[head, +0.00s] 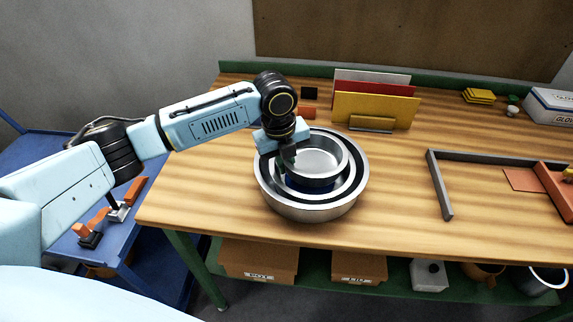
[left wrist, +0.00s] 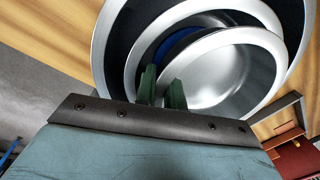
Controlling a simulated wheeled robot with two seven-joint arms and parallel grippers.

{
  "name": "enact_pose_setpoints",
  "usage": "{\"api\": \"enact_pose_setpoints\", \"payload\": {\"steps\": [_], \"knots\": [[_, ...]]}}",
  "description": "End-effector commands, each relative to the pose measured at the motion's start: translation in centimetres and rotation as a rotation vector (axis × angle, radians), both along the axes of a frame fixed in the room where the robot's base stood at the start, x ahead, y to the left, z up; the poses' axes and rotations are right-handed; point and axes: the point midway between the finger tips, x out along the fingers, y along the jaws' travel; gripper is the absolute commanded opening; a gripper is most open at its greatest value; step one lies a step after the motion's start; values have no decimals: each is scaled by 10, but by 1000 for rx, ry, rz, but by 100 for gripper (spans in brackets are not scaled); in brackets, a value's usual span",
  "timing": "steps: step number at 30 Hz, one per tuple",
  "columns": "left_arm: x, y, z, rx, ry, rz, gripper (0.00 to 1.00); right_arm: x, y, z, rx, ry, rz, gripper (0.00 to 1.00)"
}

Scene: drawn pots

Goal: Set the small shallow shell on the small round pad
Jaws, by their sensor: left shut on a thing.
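The small shallow shell (head: 318,161) is a silvery metal bowl. My left gripper (head: 287,155) is shut on its left rim; in the left wrist view the green fingers (left wrist: 162,86) pinch the wall of the shell (left wrist: 225,70). The shell is inside or just above a larger metal bowl. Below it a dark blue round patch (head: 308,188), likely the small round pad, shows as a crescent, also in the left wrist view (left wrist: 174,43). The shell covers most of it. Whether they touch I cannot tell. My right gripper is not in view.
A large metal bowl (head: 308,213) surrounds a middle one on the wooden table. Behind stand upright panels (head: 375,108) in a rack. A grey angled bar (head: 441,187) and an orange tray (head: 556,190) lie at right. The table between is clear.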

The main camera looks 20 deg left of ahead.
Motion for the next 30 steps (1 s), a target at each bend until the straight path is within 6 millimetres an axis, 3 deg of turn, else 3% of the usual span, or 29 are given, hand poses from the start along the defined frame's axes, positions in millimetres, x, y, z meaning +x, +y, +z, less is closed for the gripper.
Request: {"api": "enact_pose_setpoints", "payload": {"steps": [4, 26, 27, 30], "knots": [[0, 0, -10, 1, -2, -1, 0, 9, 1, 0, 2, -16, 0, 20], [0, 0, -21, -1, -1, -1, 0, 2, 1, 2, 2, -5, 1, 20], [0, 0, -22, 0, 0, -1, 16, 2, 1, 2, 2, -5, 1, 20], [0, 0, -21, 0, -1, -1, 20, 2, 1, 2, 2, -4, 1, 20]]}}
